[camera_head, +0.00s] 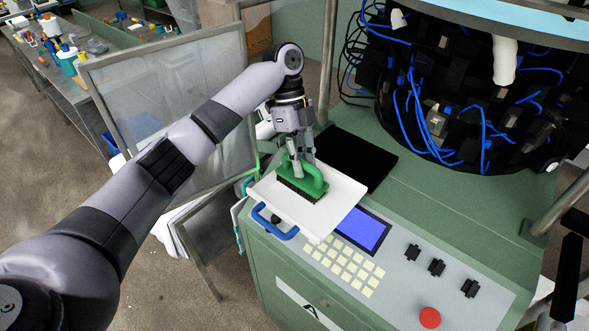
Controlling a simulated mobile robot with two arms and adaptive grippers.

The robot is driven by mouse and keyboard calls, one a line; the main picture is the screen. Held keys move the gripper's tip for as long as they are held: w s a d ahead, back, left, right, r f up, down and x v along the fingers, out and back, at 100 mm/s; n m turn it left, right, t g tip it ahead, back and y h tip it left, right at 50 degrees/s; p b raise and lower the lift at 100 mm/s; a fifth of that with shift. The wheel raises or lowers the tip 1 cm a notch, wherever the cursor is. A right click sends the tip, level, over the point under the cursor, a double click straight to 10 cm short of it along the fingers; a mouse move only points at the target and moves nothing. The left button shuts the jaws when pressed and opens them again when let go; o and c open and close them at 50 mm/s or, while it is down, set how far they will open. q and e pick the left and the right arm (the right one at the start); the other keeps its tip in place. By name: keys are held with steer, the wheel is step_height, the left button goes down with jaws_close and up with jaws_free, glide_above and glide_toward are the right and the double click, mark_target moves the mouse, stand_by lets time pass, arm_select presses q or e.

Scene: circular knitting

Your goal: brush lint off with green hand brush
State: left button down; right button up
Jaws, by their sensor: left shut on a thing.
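The green hand brush (312,182) has a loop handle and dark bristles. It is over a white tray or plate (337,197) on the green machine's top, bristles down; I cannot tell whether they touch it. My left gripper (298,166) comes down from above and is shut on the brush handle. Lint is too small to make out. My right gripper is not in view; a dark part stands at the right edge.
The machine carries a blue screen (363,229), pale keys, black switches and a red button (429,317). A blue handle (272,223) is at the white tray's front. Blue cables (412,100) hang behind. A mesh-panelled gate (180,90) stands left, a cluttered bench (88,75) beyond.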

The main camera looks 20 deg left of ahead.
arm_select(q)
steer(key=shift+w+d+f, duration=0.1)
steer(key=shift+w+d, duration=0.25)
steer(key=shift+w, duration=0.4)
steer(key=shift+w+d+b, duration=0.15)
steer(key=shift+w+b, duration=0.1)
steer(key=shift+w, duration=0.35)
steer(key=shift+w+d+b, duration=0.15)
steer(key=shift+w+b, duration=0.05)
steer(key=shift+w, duration=0.35)
steer(key=shift+s+a+r+p, duration=0.2)
steer(key=shift+s+a+p, duration=0.05)
steer(key=shift+s+p, duration=0.35)
steer(key=s, duration=0.1)
steer(key=s+a, duration=0.1)
steer(key=shift+s+f, duration=0.15)
steer(key=shift+s, duration=0.2)
steer(key=shift+s+a, duration=0.15)
steer(key=shift+s, duration=0.35)
